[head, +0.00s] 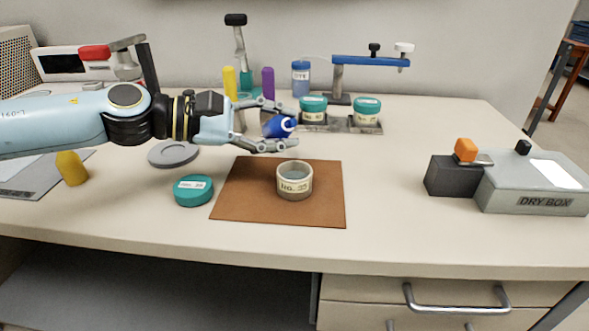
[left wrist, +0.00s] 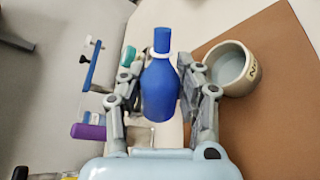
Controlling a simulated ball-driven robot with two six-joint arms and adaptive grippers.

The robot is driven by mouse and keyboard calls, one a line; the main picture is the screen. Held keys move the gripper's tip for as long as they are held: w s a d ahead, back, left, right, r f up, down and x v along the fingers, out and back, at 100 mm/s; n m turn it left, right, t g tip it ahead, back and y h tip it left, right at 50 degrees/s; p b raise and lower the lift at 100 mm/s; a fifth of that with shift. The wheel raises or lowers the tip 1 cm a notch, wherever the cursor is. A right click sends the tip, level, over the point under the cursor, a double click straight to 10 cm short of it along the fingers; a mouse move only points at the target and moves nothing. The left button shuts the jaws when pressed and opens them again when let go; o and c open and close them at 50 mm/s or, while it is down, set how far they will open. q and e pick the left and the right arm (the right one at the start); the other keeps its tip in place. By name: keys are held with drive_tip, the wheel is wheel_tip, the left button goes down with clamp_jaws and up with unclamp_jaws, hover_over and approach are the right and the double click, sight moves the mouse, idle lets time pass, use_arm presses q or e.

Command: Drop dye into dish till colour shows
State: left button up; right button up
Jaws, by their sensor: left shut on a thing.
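My left gripper (head: 280,125) is shut on a blue dropper bottle (head: 275,126) with a white band. The bottle lies tilted on its side, its white-banded end toward the right, above the far edge of the brown mat. It also shows upright between the fingers in the left wrist view (left wrist: 159,92). A cream dish (head: 294,188) labelled "NO. 25" stands open on the brown mat (head: 242,200), below and slightly right of the gripper. The contents look pale grey-blue, with no strong colour. My right gripper is not in view.
A teal lid (head: 193,190) lies left of the mat. Two teal-lidded jars (head: 313,108) stand in a rack (head: 340,124) behind it. A labelled blue bottle (head: 300,78) stands at the back. A grey dry box (head: 535,184) is at the right. The table between mat and box is clear.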

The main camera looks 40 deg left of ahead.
use_arm(q)
drive_tip(key=shift+a+f+m+y, duration=0.1)
drive_tip(key=shift+f+m+y, duration=0.2)
drive_tip(key=shift+f+m, duration=0.1)
idle(1.3)
drive_tip(key=shift+w+a+r+m+y+p, duration=0.1)
drive_tip(key=shift+r+m+y+p, duration=0.4)
drive_tip(key=shift+p, duration=0.55)
idle(1.4)
drive_tip(key=shift+r+m+t+p, duration=0.2)
drive_tip(key=shift+m+t+p, duration=0.1)
drive_tip(key=shift+m+p, duration=0.55)
idle(1.7)
idle(0.5)
